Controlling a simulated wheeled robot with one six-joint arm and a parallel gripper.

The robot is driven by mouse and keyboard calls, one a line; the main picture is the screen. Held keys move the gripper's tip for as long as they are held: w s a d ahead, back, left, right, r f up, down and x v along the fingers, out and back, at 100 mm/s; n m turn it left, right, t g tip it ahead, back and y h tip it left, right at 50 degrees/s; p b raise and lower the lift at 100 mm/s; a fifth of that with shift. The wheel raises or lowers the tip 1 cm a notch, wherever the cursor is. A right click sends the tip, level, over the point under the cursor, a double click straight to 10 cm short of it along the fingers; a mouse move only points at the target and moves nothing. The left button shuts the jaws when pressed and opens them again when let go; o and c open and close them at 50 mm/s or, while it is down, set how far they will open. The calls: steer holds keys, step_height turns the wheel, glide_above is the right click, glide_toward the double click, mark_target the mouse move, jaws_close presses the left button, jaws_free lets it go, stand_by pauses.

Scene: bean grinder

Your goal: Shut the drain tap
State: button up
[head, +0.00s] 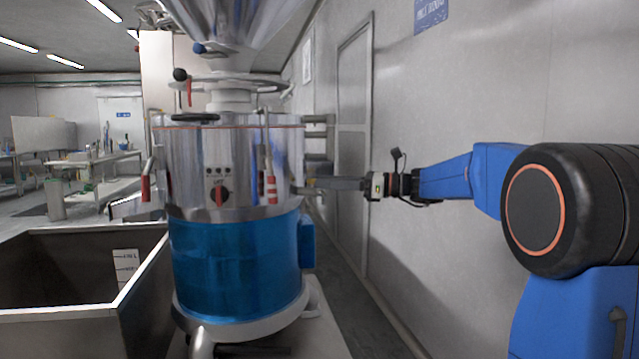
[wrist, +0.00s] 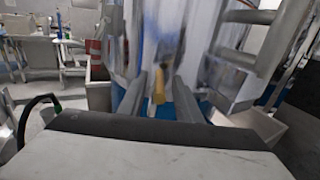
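The grinder (head: 235,165) is a steel drum with a blue lower part. In the wrist view a small yellow lever (wrist: 158,86), which looks like the drain tap's handle, stands against the drum. My gripper (wrist: 161,80) is open, with one grey finger on each side of the lever and visible gaps to it. In the head view my gripper (head: 316,185) reaches in from the right to the drum's right side. There the tap is too small and hidden to make out clearly.
A steel bin (head: 70,325) stands left of the grinder. A narrow floor strip lies between grinder and wall.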

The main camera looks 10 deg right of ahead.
steer(key=shift+x, duration=1.4)
jaws_close()
steer(key=shift+w+d+g, duration=0.1)
steer(key=shift+g, duration=0.3)
steer(key=n+g, duration=0.1)
steer(key=g, duration=0.1)
steer(key=n+g+y, duration=0.1)
steer(key=n, duration=0.1)
steer(key=shift+w+g+y, duration=0.3)
steer(key=shift+w+g, duration=0.05)
steer(key=shift+g, duration=0.05)
steer(key=shift+w+n+g, duration=0.15)
steer(key=shift+n+g, duration=0.9)
steer(key=shift+g, duration=0.6)
steer(key=shift+w+n+g, duration=0.15)
steer(key=shift+n+g, duration=0.9)
steer(key=shift+g, duration=0.6)
